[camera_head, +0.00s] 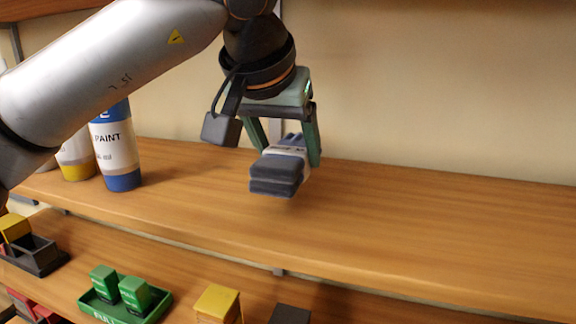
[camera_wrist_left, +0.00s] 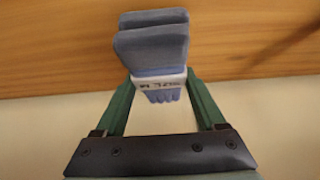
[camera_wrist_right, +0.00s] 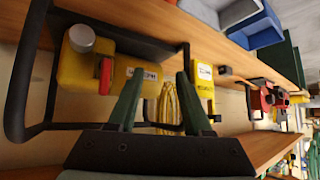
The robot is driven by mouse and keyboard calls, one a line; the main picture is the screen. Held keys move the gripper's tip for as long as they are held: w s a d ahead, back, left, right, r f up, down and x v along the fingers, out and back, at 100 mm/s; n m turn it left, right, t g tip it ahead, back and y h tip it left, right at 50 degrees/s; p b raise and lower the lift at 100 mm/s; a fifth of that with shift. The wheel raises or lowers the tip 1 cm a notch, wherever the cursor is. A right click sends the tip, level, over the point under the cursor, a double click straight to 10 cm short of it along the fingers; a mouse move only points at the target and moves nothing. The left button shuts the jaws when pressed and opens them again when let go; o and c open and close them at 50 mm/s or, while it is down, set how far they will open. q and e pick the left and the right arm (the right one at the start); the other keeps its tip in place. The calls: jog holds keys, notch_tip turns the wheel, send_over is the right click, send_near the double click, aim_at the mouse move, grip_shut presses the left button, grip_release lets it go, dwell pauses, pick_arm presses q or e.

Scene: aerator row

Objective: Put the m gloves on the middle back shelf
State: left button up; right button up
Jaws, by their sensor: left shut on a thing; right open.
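The gloves (camera_head: 278,172) are a folded grey-blue bundle with a white paper band. My left gripper (camera_head: 289,140) is shut on them and holds them over the wooden shelf (camera_head: 400,215), close to its surface; I cannot tell whether they touch it. In the left wrist view the gloves (camera_wrist_left: 152,50) sit between the green fingers, with small, partly legible print on the band. My right gripper (camera_wrist_right: 155,95) is open and empty, in front of a different part of the shelving.
A blue-and-white paint bottle (camera_head: 115,150) and a yellow-based bottle (camera_head: 76,160) stand left on this shelf. The shelf right of the gloves is clear. Below are a green tray (camera_head: 125,305) and a yellow box (camera_head: 218,304). A yellow machine (camera_wrist_right: 100,65) is near my right gripper.

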aim_at(268, 169)
pick_arm(q)
jog(key=shift+w+f, duration=0.2)
jog(key=shift+f, duration=1.55)
jog(key=shift+f+b, duration=0.15)
jog(key=shift+b, duration=0.15)
jog(key=o, duration=1.3)
jog(key=shift+o, duration=0.2)
jog(key=shift+s+r, duration=0.1)
jog(key=shift+r, duration=0.2)
jog(key=v, duration=1.1)
jog(key=shift+s+r+p, duration=0.2)
jog(key=shift+r+p, duration=0.05)
jog(key=shift+p, duration=0.1)
